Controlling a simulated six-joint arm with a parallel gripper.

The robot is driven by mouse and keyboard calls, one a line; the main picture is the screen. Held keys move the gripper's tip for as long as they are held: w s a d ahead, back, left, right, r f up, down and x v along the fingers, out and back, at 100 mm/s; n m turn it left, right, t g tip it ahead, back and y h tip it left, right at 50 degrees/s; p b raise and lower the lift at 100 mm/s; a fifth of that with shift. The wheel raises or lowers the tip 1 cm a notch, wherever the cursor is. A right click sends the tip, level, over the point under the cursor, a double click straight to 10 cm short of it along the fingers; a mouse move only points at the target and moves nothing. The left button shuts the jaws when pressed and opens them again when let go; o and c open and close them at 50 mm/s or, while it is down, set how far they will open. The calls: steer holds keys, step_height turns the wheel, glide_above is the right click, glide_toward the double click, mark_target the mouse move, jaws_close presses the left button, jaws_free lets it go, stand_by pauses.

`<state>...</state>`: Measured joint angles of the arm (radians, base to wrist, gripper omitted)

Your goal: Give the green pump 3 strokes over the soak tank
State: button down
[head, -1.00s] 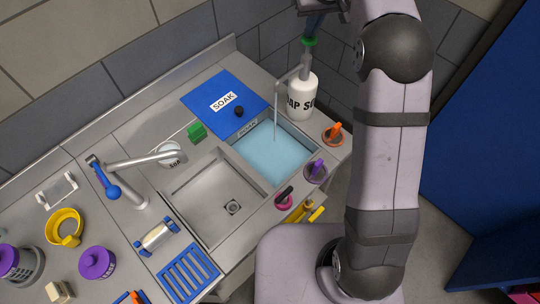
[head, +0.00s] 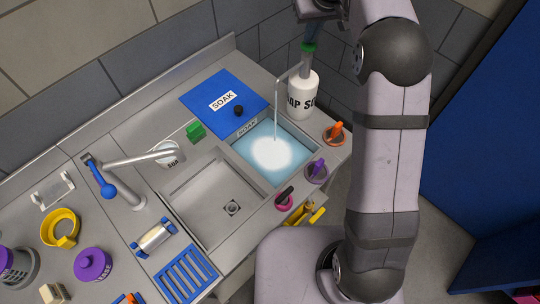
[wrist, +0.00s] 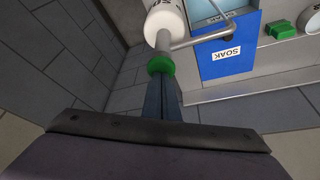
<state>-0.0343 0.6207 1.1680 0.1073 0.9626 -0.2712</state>
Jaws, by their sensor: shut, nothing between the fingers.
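The white soap bottle (head: 303,97) stands upright at the back right corner of the soak tank. Its green pump head (head: 308,47) shows on top, and also in the wrist view (wrist: 160,64). A grey spout (wrist: 205,38) reaches from the pump toward the tank. A thin vertical line hangs from the spout over the soak tank (head: 247,160), whose blue water carries a bright white patch. My gripper (head: 310,42) is shut and empty, its fingertips (wrist: 163,78) at the top of the green pump head. Whether they touch it is hard to tell.
The blue SOAK lid (head: 205,95) with a black knob lies behind the tank. An empty steel sink (head: 205,200) and a tap (head: 140,160) are left of it.

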steer(key=shift+s+f, duration=0.15)
steer(key=shift+f, duration=0.6)
steer(key=shift+r, duration=0.2)
steer(key=shift+r+p, duration=2.45)
steer(key=shift+r, duration=0.5)
steer(key=shift+f, duration=0.15)
